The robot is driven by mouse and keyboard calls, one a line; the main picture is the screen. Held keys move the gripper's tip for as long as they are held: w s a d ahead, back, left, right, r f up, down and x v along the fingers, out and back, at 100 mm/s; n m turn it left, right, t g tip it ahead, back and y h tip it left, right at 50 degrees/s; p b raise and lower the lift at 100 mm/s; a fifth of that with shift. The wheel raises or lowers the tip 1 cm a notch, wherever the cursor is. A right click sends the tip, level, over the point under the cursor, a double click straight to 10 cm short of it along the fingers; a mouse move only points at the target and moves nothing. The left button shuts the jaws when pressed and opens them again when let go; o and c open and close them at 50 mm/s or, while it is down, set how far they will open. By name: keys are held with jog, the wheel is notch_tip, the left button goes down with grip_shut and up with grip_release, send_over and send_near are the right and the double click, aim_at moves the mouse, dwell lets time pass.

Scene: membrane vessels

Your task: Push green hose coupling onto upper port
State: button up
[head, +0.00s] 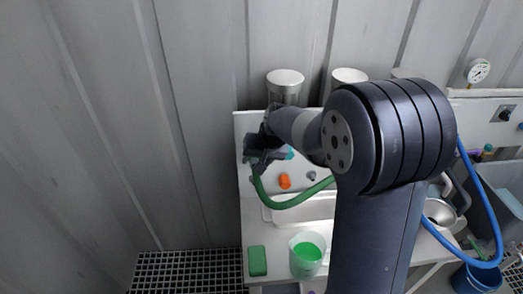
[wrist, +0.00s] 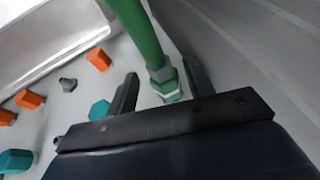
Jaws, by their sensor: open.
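My gripper (head: 260,158) is at the left part of the white panel (head: 242,122) in the head view. In the wrist view my gripper (wrist: 161,72) is open, one finger on each side of the green hose coupling (wrist: 164,78). The green hose (wrist: 140,32) runs from the coupling to the top of the picture. In the head view the hose (head: 297,200) hangs in a curve below my gripper, its right end behind my arm. A pale ring shows at the coupling's end. The upper port is not clearly seen, and I cannot tell whether the coupling is seated on it.
Orange knobs (wrist: 98,59), a grey stub (wrist: 68,84) and teal fittings (wrist: 99,110) stand on the panel beside my gripper. A beaker of green liquid (head: 307,256) and a green block (head: 257,261) are in front. A blue hose (head: 465,262) hangs right.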

jog(key=shift+x, duration=0.85)
grip_shut()
dwell(0.3)
